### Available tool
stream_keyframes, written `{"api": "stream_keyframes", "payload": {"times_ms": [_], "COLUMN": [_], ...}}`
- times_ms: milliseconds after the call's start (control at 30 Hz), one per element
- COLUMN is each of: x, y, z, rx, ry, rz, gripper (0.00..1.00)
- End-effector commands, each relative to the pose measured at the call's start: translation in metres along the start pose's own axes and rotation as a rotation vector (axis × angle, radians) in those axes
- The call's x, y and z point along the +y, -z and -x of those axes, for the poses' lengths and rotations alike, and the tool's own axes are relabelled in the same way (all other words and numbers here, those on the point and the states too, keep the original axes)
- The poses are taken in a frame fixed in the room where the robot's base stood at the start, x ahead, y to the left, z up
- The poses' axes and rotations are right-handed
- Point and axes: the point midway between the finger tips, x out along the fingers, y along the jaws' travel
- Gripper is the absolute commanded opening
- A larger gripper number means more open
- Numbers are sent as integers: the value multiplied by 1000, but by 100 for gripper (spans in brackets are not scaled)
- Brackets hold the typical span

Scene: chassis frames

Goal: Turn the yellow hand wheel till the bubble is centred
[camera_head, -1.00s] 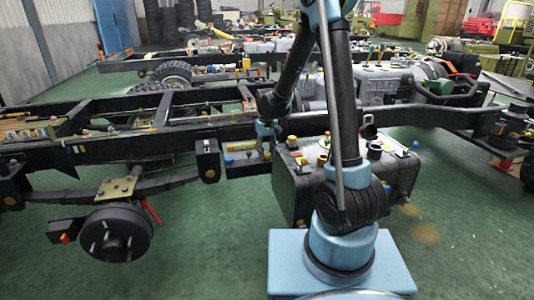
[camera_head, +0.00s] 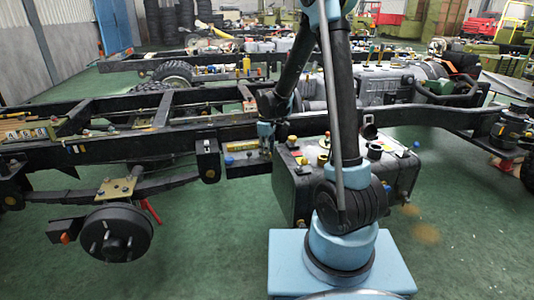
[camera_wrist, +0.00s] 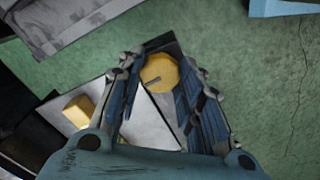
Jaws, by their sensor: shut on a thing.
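The yellow hand wheel (camera_wrist: 160,72) is a round, faceted knob with a short dark mark on its face, seen from above in the wrist view. My gripper (camera_wrist: 160,82) is shut on it, with one blue-grey finger at its left and one at its right. The wheel stands over a pale plate (camera_wrist: 150,125) with a dark border. In the head view my gripper (camera_head: 265,135) is down by the dark chassis rail, and the wheel cannot be made out there. I cannot make out the bubble in either view.
A yellow block (camera_wrist: 78,110) sits left of my gripper in the wrist view. A long dark chassis rail (camera_head: 110,148) crosses the head view. A black tank (camera_head: 290,190) with small parts on top stands right of my gripper. Green floor (camera_head: 200,250) is open in front.

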Motion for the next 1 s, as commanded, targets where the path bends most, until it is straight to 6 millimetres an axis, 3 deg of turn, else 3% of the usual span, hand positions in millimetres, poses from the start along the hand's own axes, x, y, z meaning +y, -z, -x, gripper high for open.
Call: {"api": "stream_keyframes", "payload": {"times_ms": [633, 667, 733, 1000], "x": [3, 4, 3, 2], "y": [0, 0, 0, 0], "z": [0, 0, 0, 0], "rx": [-1, -1, -1, 0], "ry": [-6, -6, -5, -3], "rz": [52, 51, 51, 52], "gripper": [10, 36, 52, 54]}}
